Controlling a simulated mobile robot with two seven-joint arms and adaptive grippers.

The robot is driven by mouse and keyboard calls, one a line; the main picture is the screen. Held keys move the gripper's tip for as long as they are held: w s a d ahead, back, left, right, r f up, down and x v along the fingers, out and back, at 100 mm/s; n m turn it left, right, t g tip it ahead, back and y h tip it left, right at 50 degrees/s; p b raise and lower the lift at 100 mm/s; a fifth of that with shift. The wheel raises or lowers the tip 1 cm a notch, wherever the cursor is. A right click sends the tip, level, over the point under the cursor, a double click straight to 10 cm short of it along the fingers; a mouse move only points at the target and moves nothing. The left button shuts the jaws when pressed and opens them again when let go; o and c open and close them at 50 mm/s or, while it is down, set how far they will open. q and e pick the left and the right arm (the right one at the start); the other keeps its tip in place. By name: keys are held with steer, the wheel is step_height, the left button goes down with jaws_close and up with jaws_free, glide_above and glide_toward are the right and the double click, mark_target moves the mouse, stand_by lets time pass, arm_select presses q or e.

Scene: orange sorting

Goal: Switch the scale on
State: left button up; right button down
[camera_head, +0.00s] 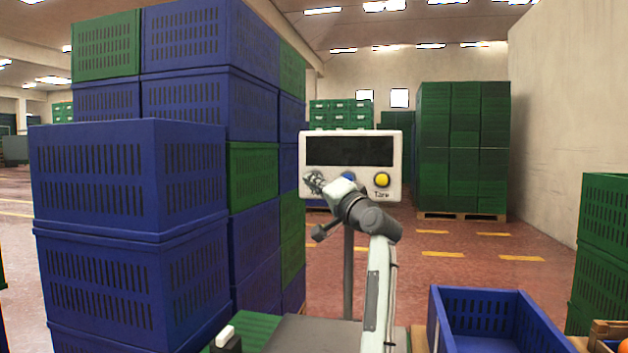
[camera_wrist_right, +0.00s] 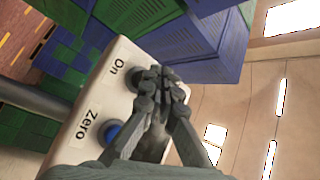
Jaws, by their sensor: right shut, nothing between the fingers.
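The scale's white display head (camera_head: 401,150) stands on a grey pole in the head view. Its screen (camera_head: 350,151) is dark, with no digits visible. A yellow button (camera_head: 382,180) sits above the label "Tare", and a blue button (camera_head: 348,176) is partly covered by my right gripper. My right gripper (camera_head: 313,181) is shut and empty, with its fingertips at the panel's lower left. In the right wrist view, the fingertips (camera_wrist_right: 160,76) are beside the "On" label, over a mostly hidden dark button (camera_wrist_right: 135,76). I cannot tell whether they touch it. The blue button (camera_wrist_right: 110,131) is by "Zero".
Tall stacks of blue crates (camera_head: 100,180) and some green ones stand close on the left. An open blue crate (camera_head: 480,300) is at the lower right, near green crates (camera_head: 606,220). A stack of green crates (camera_head: 463,150) on a pallet is farther back. Open floor lies between.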

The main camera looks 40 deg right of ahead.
steer(key=shift+w+d, duration=0.1)
stand_by(0.7)
steer(key=shift+w+d, duration=0.15)
steer(key=shift+d, duration=0.1)
steer(key=shift+w+d+p, duration=0.3)
steer(key=shift+w+d, duration=0.1)
steer(key=shift+d, duration=0.05)
stand_by(0.8)
stand_by(0.4)
steer(key=shift+s+a+p, duration=0.35)
steer(key=shift+s+a, duration=0.35)
steer(key=shift+a, duration=0.05)
steer(key=shift+a, duration=0.1)
steer(key=s+a+p, duration=0.2)
steer(key=s+a, duration=0.1)
steer(key=shift+s+a, duration=0.1)
steer(key=shift+a, duration=0.2)
